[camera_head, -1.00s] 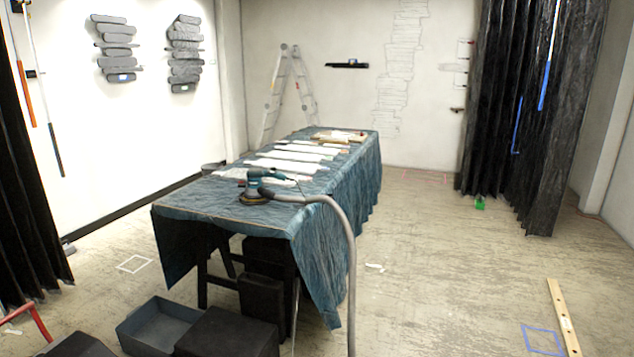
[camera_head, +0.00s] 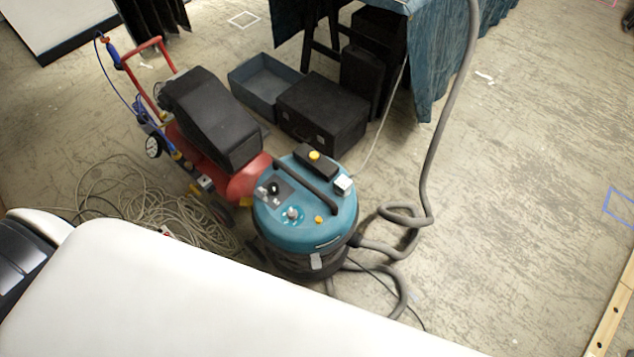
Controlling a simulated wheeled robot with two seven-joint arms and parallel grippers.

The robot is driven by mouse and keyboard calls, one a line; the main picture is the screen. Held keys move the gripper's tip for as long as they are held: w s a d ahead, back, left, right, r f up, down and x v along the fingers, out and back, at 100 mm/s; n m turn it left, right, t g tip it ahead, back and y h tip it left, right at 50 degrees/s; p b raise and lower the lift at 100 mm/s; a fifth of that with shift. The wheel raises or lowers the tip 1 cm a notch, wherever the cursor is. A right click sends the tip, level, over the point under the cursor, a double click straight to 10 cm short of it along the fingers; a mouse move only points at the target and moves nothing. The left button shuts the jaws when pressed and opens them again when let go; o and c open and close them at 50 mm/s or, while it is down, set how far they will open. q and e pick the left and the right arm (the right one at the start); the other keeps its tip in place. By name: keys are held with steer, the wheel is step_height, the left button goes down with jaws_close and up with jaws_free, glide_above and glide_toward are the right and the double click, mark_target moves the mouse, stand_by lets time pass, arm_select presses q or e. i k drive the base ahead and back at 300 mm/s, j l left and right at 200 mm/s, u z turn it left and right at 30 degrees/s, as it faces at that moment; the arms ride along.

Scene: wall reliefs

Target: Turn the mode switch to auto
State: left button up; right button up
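A teal and black shop vacuum (camera_head: 335,213) stands on the floor in the middle of the head view. Its top carries a round light-coloured knob (camera_head: 293,213) on a teal face and a dark knob (camera_head: 273,188) on a dark panel. I cannot tell which of them is the mode switch, and their markings are too small to read. Neither of my grippers is in view.
A red compressor (camera_head: 245,182) with a black cover stands beside the vacuum, and tangled cable (camera_head: 115,192) lies left of it. A grey hose (camera_head: 430,175) loops at right. A black case (camera_head: 322,115) and an open grey bin (camera_head: 265,82) stand behind. Floor at right is mostly clear.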

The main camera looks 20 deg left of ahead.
mark_target(273, 188)
steer(key=u, duration=1.1)
